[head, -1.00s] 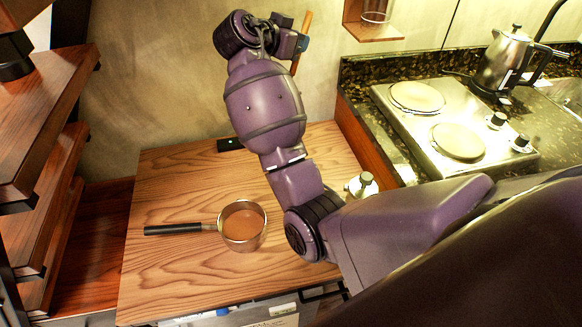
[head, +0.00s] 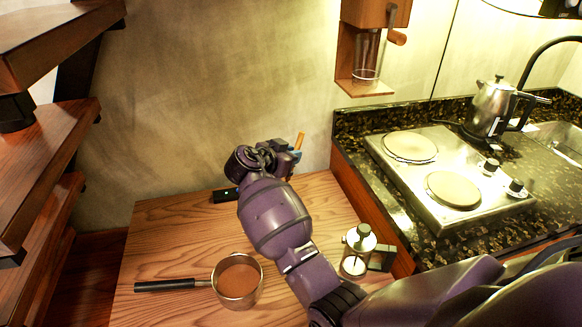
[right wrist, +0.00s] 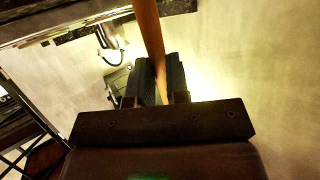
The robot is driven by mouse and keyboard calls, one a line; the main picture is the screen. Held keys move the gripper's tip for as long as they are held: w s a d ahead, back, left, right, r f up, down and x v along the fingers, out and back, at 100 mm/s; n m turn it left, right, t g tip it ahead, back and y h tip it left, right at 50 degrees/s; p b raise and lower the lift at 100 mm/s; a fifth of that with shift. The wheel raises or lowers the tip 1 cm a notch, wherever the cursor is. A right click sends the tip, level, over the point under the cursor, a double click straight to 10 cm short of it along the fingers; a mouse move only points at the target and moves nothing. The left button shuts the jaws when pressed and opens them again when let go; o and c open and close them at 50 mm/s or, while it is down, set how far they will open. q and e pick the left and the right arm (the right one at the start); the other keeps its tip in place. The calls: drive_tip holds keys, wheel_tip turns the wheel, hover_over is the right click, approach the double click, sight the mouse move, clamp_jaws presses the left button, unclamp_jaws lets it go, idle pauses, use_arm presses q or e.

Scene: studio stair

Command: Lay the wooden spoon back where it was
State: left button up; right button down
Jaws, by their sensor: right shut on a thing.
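The wooden spoon (head: 300,140) shows in the head view as a short orange-brown length above my right gripper (head: 293,156). In the right wrist view its shaft (right wrist: 149,40) runs from the top edge down between the fingers. My right gripper (right wrist: 160,82) is shut on it there. The rest of the spoon is hidden by the gripper and arm. The gripper is over the back right part of the wooden worktop (head: 180,230), near the wall. I cannot tell whether the spoon touches the worktop. My left gripper is not in view.
A glass press (head: 357,250) stands right of my arm. A small black object (head: 225,195) lies at the back. The hob (head: 450,172) and kettle (head: 493,106) are right; the worktop's left part is clear.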

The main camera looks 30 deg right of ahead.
drive_tip(key=shift+f, duration=2)
drive_tip(key=c, duration=1.6)
unclamp_jaws()
drive_tip(key=o, duration=0.5)
drive_tip(key=shift+r, duration=0.2)
